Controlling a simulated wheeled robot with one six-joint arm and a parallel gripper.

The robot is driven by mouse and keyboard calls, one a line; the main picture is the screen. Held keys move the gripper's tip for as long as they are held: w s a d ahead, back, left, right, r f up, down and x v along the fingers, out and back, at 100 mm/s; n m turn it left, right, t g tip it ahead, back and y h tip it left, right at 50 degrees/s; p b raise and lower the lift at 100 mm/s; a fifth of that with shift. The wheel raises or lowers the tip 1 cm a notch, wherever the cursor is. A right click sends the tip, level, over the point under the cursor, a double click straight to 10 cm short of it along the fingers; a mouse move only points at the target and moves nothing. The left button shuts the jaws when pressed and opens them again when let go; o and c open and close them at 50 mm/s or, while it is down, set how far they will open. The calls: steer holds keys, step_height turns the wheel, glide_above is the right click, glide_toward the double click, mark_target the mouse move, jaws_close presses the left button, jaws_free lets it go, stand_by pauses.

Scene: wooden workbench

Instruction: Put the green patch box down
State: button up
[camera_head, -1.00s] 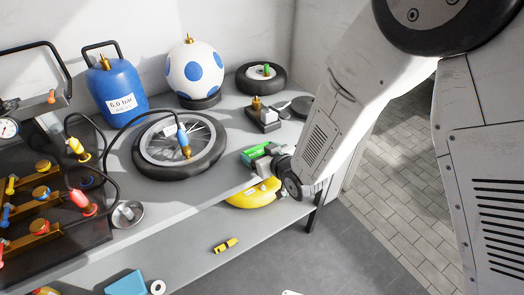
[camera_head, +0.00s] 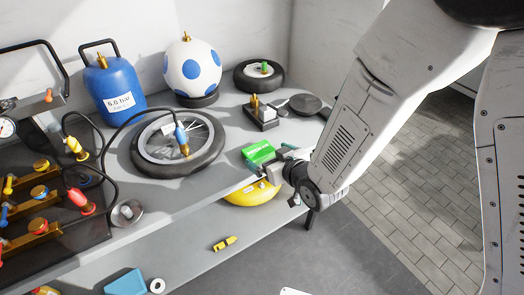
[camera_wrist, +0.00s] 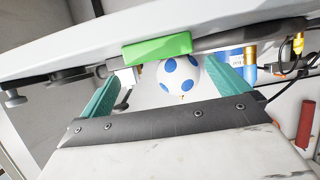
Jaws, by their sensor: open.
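In the wrist view, which looks upside down, the green box (camera_wrist: 158,48) lies against the bench surface. It is beyond the two teal fingertips (camera_wrist: 162,80), apart from them, with nothing held between the fingers. The near end of the box is partly hidden by my gripper in the head view.
The spoked wheel (camera_head: 178,165) lies left of the box. A small gauge-like block (camera_head: 262,118) and a dark round pan (camera_head: 306,104) stand behind it. A yellow object (camera_head: 250,193) is on the lower shelf (camera_head: 180,268) below. Open floor lies to the right.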

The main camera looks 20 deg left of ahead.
steer(key=v, duration=0.6)
steer(key=w+d+r+m+g+h, duration=0.1)
steer(key=d+r+m+h, duration=0.4)
steer(key=d, duration=0.6)
steer(key=w+d+r+g+h, duration=0.1)
steer(key=d+r+h, duration=0.2)
steer(key=d+r, duration=0.6)
steer(key=s+d+r+m+g+h, duration=0.1)
steer(key=s+d+r+m+g, duration=0.1)
steer(key=s+d, duration=0.6)
steer(key=s+d+r+m+g+h, duration=0.1)
steer(key=s+d+r+m+g, duration=0.2)
steer(key=s+d, duration=0.4)
steer(key=s+r, duration=0.1)
steer(key=s, duration=0.4)
steer(key=shift+s+d+r, duration=0.2)
steer(key=shift+s+d, duration=0.1)
steer(key=shift+d, duration=0.1)
